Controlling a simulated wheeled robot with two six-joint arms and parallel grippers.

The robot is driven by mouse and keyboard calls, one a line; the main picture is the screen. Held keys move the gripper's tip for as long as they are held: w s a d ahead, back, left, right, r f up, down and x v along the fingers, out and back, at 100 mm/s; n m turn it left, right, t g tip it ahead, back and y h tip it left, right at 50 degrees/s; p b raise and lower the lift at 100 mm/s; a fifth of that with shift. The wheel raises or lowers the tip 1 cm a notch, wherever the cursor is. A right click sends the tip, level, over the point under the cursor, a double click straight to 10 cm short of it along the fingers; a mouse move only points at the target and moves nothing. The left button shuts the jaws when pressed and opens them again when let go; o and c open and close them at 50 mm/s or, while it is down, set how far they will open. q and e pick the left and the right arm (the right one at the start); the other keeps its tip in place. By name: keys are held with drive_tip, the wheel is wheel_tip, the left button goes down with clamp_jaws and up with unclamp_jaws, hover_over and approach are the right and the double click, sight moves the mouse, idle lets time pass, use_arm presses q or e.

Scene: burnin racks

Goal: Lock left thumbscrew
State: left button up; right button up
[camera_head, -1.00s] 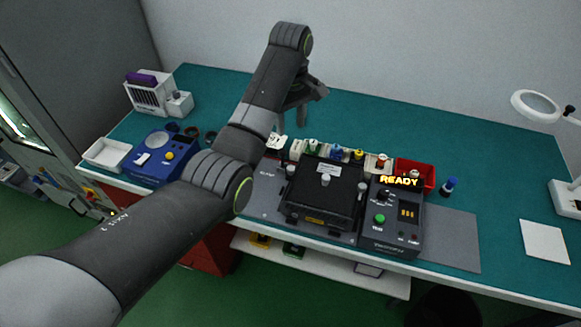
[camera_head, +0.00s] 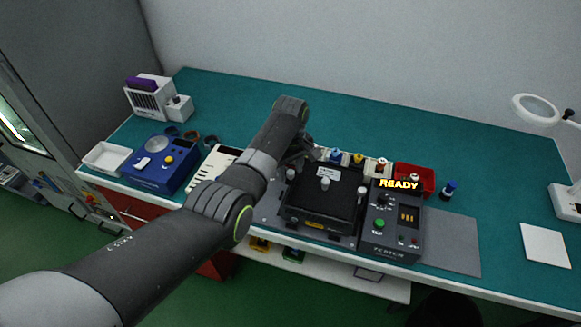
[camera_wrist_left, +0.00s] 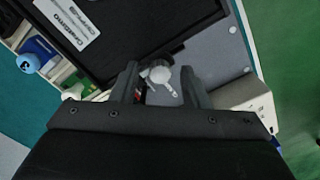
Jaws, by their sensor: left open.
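The black test fixture (camera_head: 322,205) sits on a grey mat in front of the robot, with a pale knob (camera_head: 325,183) on its lid. The left thumbscrew (camera_head: 291,174) stands at the fixture's left side and the right thumbscrew (camera_head: 362,190) at its right side. My left gripper (camera_head: 303,152) is open above the fixture's back left corner. In the left wrist view, a white-headed thumbscrew (camera_wrist_left: 160,74) shows between its two spread fingers, with a gap on each side. The fixture's black lid (camera_wrist_left: 140,28) lies just beyond. My right gripper is out of view.
The tester (camera_head: 392,222) with a lit READY sign stands right of the fixture. Behind are colored-cap items (camera_head: 358,158) and a red bin (camera_head: 414,176). A blue device (camera_head: 160,165) and white tray (camera_head: 106,156) stand left. The green table's back is clear.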

use_arm(q)
drive_tip(key=shift+c, duration=0.4)
clamp_jaws()
drive_tip(key=shift+m, duration=0.3)
drive_tip(key=shift+r+m+p, duration=0.1)
drive_tip(key=shift+m+p, duration=0.55)
drive_tip(key=shift+m, duration=0.25)
drive_tip(key=m+p, duration=0.1)
drive_tip(key=m, duration=0.1)
drive_tip(key=shift+m, duration=0.4)
drive_tip(key=m+p, duration=0.1)
drive_tip(key=m, duration=0.5)
drive_tip(key=m+p, duration=0.1)
drive_tip(key=m, duration=0.5)
drive_tip(key=shift+w+m, duration=0.1)
drive_tip(key=shift+m, duration=0.2)
